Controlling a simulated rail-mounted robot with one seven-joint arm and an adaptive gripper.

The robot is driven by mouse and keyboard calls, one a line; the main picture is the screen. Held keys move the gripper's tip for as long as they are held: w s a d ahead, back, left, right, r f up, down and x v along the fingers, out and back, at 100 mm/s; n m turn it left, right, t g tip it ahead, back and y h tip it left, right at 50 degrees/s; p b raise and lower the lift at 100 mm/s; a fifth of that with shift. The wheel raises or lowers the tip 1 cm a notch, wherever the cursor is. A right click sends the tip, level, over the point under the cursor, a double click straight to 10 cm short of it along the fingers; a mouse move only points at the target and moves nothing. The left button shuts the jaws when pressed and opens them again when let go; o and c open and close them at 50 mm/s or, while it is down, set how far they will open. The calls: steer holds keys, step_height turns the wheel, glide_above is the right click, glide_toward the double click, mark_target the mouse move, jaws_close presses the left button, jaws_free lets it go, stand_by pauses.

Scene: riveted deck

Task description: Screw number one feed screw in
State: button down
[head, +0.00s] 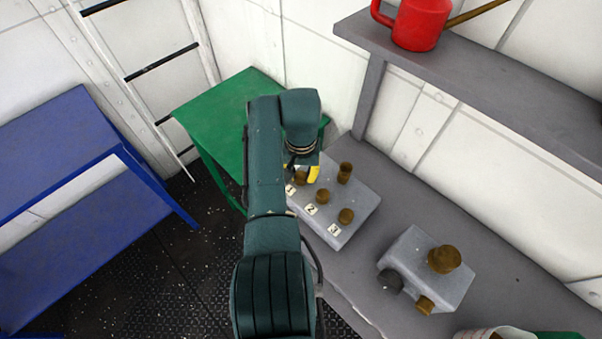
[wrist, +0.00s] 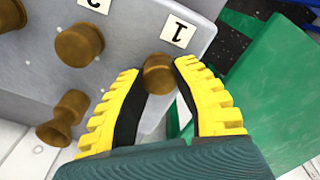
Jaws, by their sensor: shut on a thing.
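The number one feed screw (wrist: 159,75) is a brown, round-headed knob beside the label "1" (wrist: 178,34) on a grey block (head: 350,225). My gripper (wrist: 159,72) has its yellow fingers on both sides of this screw and is shut on it. In the head view the screw (head: 300,178) shows beside my dark green arm, and a yellow finger (head: 314,173) shows just right of it. How deep the screw sits in the block is hidden.
Screw two (head: 322,196) and screw three (head: 346,216) stand on the same block. A taller brown fitting (head: 345,172) stands behind them. A smaller grey block (head: 430,270) with brown knobs is to the right. A green table (head: 215,110) adjoins on the left. A shelf (head: 480,80) overhangs the bench.

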mark_target(302, 175)
steer(key=m, duration=0.7)
steer(key=shift+w+r, duration=0.1)
steer(key=shift+r, duration=0.1)
steer(key=m, duration=0.3)
steer(key=shift+d+m, duration=0.1)
steer(key=shift+m, duration=0.3)
steer(key=shift+r+m, duration=0.1)
steer(key=shift+m, duration=1.7)
steer(key=c, duration=0.8)
jaws_free()
steer(key=shift+d, duration=0.15)
steer(key=shift+c, duration=0.2)
steer(key=shift+o, duration=0.5)
step_height(302, 175, up, 12)
